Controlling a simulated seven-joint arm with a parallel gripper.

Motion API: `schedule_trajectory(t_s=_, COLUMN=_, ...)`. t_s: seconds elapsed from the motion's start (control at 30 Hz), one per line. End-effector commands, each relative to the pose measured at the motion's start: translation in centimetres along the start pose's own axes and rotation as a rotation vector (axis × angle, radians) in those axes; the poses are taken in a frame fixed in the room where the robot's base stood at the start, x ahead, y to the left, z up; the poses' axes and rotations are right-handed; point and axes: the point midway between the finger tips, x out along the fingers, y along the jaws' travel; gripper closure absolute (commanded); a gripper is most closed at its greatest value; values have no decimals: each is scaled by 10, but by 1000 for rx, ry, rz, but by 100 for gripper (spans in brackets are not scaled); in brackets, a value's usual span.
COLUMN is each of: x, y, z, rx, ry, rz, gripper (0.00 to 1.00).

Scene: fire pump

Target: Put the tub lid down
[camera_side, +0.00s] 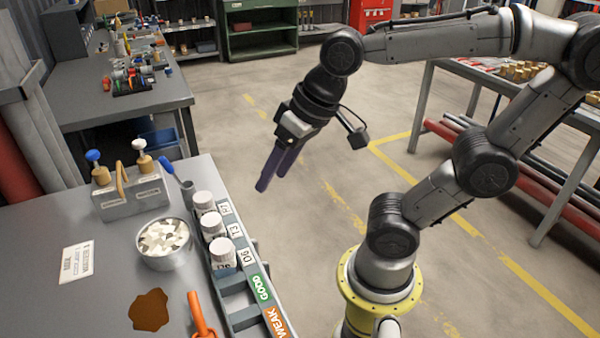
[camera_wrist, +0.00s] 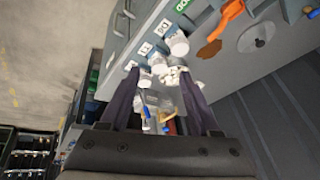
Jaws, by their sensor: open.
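My gripper (camera_side: 272,180) hangs over the floor beyond the right edge of the bench, fingers angled down. It is open, and in the wrist view nothing is held between its fingers (camera_wrist: 160,78). A round metal tub (camera_side: 165,262) of pale chips stands uncovered on the bench, left of the bottle rack. The disc is outside the side view.
The rack (camera_side: 240,300) holds three white-capped bottles (camera_side: 212,223) along the bench edge, with GOOD and WEAK labels. A metal block with knobs (camera_side: 130,198), a card (camera_side: 76,262), a brown stain (camera_side: 149,310) and the orange tool (camera_side: 199,315) are on the bench (camera_side: 40,220).

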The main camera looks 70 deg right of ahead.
Motion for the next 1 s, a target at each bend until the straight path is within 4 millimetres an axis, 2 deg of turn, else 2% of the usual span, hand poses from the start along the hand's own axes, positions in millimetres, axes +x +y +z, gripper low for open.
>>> schedule_trajectory(t_s=0.03, x=-3, y=12, z=11, rx=-63, ry=25, rz=20, gripper=37)
schedule_trajectory(t_s=0.1, x=-4, y=24, z=22, rx=-144, ry=44, rz=44, gripper=37)
schedule_trajectory(t_s=0.23, x=-4, y=34, z=33, rx=-229, ry=58, rz=71, gripper=37)
schedule_trajectory(t_s=1.0, x=-4, y=36, z=35, rx=-245, ry=58, rz=74, gripper=37)
